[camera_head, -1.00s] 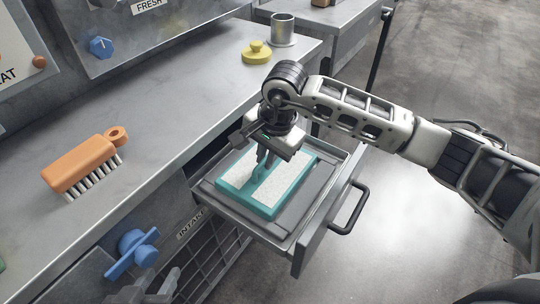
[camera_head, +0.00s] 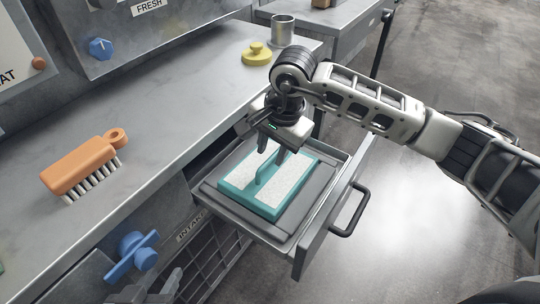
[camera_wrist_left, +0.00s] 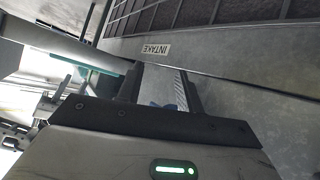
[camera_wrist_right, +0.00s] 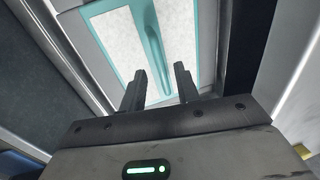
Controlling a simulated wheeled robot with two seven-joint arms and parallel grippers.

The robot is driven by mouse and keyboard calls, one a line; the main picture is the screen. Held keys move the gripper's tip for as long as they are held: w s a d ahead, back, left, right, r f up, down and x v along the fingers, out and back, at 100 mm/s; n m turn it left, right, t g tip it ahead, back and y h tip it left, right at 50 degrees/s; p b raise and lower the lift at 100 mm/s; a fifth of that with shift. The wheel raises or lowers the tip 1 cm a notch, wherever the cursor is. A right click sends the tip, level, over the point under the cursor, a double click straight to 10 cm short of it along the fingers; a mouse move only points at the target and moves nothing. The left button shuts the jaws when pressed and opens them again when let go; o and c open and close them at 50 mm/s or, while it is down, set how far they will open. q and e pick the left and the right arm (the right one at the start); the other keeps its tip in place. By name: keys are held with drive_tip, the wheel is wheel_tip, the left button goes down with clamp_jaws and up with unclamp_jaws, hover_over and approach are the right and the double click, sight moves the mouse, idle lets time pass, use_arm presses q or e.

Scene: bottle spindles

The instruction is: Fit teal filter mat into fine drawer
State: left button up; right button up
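The teal filter mat (camera_head: 262,197), teal-framed with two white panels and a raised teal handle, lies in the open drawer (camera_head: 235,222). It sits within the tray and looks flat. It also shows in the right wrist view (camera_wrist_right: 184,40), with the handle running toward the fingers. My right gripper (camera_head: 272,155) is open and empty above the mat, its fingers apart and clear of the handle. My left gripper (camera_head: 160,284) is at the bottom edge of the head view, near the blue knob. In the left wrist view its fingers (camera_wrist_left: 163,85) stand apart with nothing between them.
The counter holds an orange brush (camera_head: 85,165), a yellow knobbed piece (camera_head: 257,54) and a metal cup (camera_head: 283,31). A blue knob (camera_head: 138,250) is on the front below the counter. The drawer's dark handle (camera_head: 352,212) sticks out to the right. Open floor lies beyond.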

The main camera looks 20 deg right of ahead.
sight(275, 175)
use_arm(q)
drive_tip(key=shift+s+a+r, duration=0.1)
drive_tip(key=shift+a+r, duration=0.05)
drive_tip(key=shift+r, duration=0.25)
use_arm(e)
drive_tip(key=r, duration=0.3)
drive_tip(key=shift+s+d+r, duration=0.2)
drive_tip(key=shift+s+r, duration=0.1)
drive_tip(key=shift+r, duration=0.1)
